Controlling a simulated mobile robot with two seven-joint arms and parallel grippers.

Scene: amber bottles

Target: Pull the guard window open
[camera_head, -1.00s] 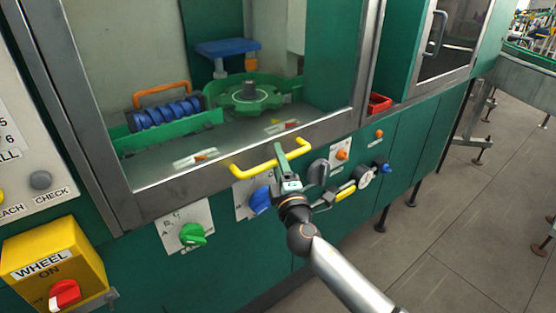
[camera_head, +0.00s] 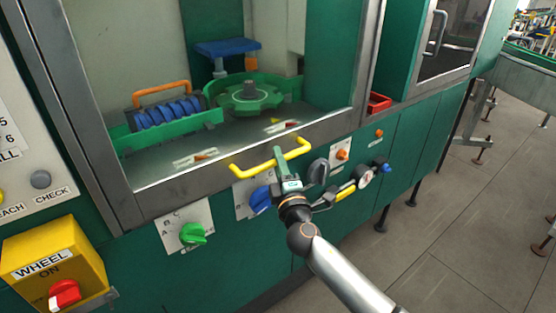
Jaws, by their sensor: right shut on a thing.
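The guard window (camera_head: 240,158) is a large pane in a grey metal frame on the green machine. A yellow bar handle (camera_head: 248,171) is fixed along its lower rail. My right gripper (camera_head: 280,158) reaches up from below and is shut on the yellow handle, at its middle to right part. The fingers hide a short piece of the bar. The window's lower rail sits above the control panel. My left gripper is not in view.
Below the window are a green knob (camera_head: 193,235), a blue knob (camera_head: 261,200) and an orange button (camera_head: 342,154). A yellow WHEEL box (camera_head: 55,250) with a red switch stands at lower left. Behind the pane are a green star wheel (camera_head: 248,96) and a blue screw (camera_head: 168,114). Floor is open at right.

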